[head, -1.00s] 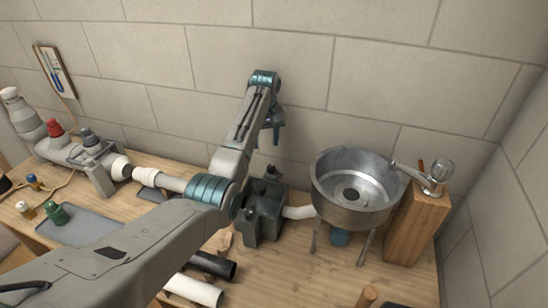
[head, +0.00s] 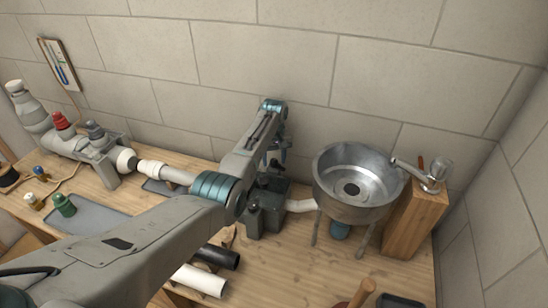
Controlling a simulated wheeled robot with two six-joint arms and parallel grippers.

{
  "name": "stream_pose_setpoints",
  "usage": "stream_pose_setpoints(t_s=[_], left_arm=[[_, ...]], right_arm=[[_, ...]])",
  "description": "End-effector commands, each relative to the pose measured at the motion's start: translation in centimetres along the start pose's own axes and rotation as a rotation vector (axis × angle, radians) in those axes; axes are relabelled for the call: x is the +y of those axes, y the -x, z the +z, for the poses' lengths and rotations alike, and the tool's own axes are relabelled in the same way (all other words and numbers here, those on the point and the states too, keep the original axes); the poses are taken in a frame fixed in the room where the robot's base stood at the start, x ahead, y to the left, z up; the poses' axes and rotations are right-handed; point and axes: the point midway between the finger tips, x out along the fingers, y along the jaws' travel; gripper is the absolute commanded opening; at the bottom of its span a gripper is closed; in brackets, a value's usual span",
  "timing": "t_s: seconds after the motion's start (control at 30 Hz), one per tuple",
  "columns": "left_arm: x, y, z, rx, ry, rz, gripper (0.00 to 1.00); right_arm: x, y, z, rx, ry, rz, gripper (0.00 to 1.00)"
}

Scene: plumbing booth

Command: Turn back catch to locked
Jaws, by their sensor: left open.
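A dark grey clamp block (head: 268,212) stands on the bench left of the metal basin, with pipe ends meeting it on both sides. A small dark catch shows at its front top, and its back top is partly hidden by my left gripper. I cannot tell how the back catch is turned. My left gripper (head: 275,166) points down over the back of the block, open, with its fingers close to the block's top. I cannot tell whether they touch it. My right gripper is not in view.
A metal basin (head: 356,186) on legs and a wooden post (head: 413,222) with a tap stand to the right. White and black pipes (head: 214,257) lie in front. Valves (head: 66,143) and a grey tray (head: 90,220) are at left. The tiled wall is close behind.

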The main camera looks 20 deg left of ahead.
Motion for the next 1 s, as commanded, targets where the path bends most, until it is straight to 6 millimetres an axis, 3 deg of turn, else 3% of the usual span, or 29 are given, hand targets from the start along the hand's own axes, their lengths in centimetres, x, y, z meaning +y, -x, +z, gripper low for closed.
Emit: stream_pose_setpoints(t_s=[0.17, 0.4, 0.73, 1.0], left_arm=[[-0.01, 0.01, -0.02, 0.0, 0.0, 0.0, 0.49], [0.0, 0.03, -0.02, 0.001, 0.0, 0.0, 0.04], [0.0, 0.11, -0.03, 0.0, -0.042, 0.0, 0.04], [0.01, 0.22, -0.06, 0.001, -0.208, 0.0, 0.04]], right_arm=[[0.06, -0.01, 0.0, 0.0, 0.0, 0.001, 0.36], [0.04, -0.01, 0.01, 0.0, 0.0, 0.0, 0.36], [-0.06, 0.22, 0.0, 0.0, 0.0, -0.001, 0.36], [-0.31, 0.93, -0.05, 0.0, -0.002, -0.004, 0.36]])
